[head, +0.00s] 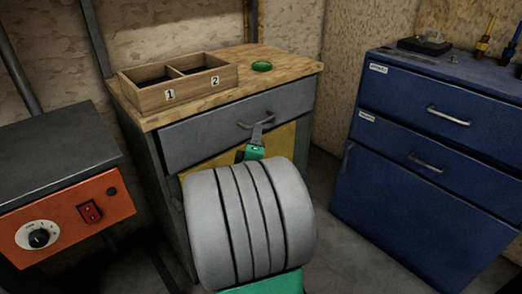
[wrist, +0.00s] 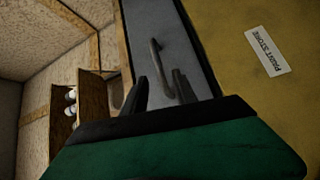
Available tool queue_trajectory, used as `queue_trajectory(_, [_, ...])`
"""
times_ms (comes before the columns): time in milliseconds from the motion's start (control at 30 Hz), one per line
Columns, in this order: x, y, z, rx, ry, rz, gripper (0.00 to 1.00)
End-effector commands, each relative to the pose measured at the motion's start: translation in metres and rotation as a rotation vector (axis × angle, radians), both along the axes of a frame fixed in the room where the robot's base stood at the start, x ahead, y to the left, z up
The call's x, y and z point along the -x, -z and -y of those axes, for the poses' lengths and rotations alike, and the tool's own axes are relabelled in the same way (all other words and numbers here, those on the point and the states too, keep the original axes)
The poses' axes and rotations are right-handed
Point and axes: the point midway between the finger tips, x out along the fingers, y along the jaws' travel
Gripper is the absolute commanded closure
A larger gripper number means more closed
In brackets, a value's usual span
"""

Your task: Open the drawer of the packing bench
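The packing bench has a wooden top (head: 292,66) and a grey drawer (head: 190,143) under it. The drawer looks shut. Its curved metal handle (head: 246,124) is partly hidden by my gripper (head: 258,130) in the head view. In the wrist view, the handle (wrist: 157,60) stands out from the grey drawer front (wrist: 190,60). The two dark fingers of my gripper (wrist: 161,84) are apart, one on each side of the handle's near end. I see a gap between them and cannot tell whether either touches the handle.
A two-part wooden box (head: 155,100) marked 1 and 2 and a green round item (head: 261,66) stand on the bench. A yellow panel (wrist: 245,90) with a white label lies below the drawer. A blue cabinet (head: 400,170) stands right, an orange-fronted unit (head: 70,225) left.

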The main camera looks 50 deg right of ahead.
Motion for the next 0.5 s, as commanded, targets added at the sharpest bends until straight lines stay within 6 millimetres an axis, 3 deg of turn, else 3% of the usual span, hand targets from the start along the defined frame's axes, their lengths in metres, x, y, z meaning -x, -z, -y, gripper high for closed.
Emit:
queue_trajectory(33, [0.004, 0.01, 0.004, 0.038, 0.007, -0.015, 0.66])
queue_trajectory(200, [0.004, 0.004, 0.012, 0.087, 0.009, -0.03, 0.66])
queue_trajectory(500, [-0.025, -0.003, 0.058, 0.084, 0.007, -0.026, 0.66])
